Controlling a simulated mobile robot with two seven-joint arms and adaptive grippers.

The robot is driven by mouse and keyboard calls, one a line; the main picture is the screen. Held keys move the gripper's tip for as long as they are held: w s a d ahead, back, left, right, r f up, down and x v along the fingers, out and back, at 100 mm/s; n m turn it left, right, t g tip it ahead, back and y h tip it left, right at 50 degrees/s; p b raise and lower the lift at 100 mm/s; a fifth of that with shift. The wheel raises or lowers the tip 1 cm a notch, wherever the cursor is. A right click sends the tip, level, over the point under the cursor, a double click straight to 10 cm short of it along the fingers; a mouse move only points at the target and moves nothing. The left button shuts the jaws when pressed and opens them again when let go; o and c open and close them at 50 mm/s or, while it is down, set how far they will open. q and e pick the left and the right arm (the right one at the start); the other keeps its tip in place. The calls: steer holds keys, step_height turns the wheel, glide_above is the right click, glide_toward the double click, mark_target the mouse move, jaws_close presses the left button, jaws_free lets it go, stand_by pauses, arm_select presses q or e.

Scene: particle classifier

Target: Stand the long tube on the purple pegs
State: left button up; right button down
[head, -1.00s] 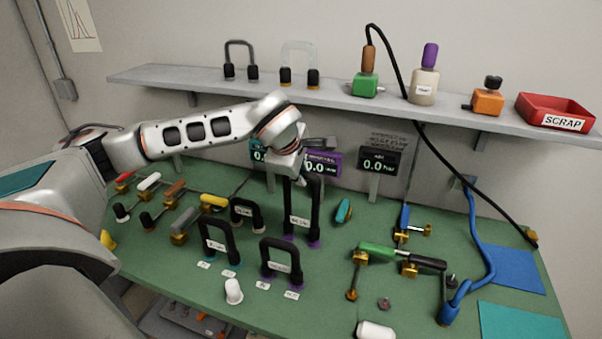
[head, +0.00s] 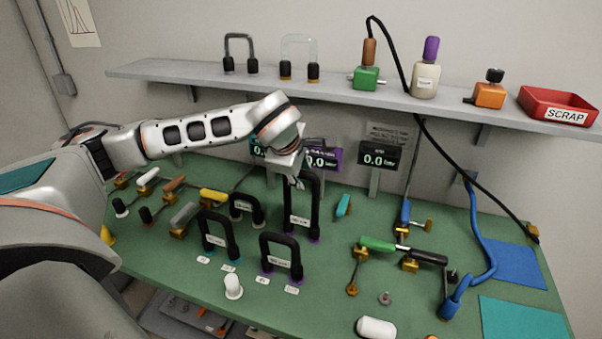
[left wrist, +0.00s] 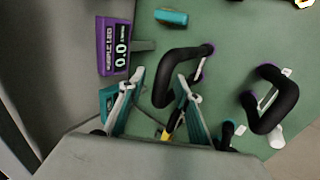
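The long tube (head: 317,205), a tall black inverted U with a white label, stands upright at the back middle of the green bench. Purple shows at the feet of its legs, where it appears to stand on the purple pegs. My left gripper (head: 297,181) is at the top of this tube, beside its upper left corner. In the left wrist view the gripper (left wrist: 161,76) has its two teal-and-grey fingers spread apart. The long tube (left wrist: 185,54) shows between and beyond the fingertips, and I see no clear grip on it. My right gripper is out of view.
Shorter black U tubes (head: 281,240) stand in front and to the left (head: 218,219). A purple-framed display (head: 322,160) is close behind the gripper. The shelf (head: 330,94) overhangs the back. A white cap (head: 233,286) stands at the front.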

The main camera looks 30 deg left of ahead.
arm_select(q)
steer(key=v, duration=1.2)
stand_by(0.3)
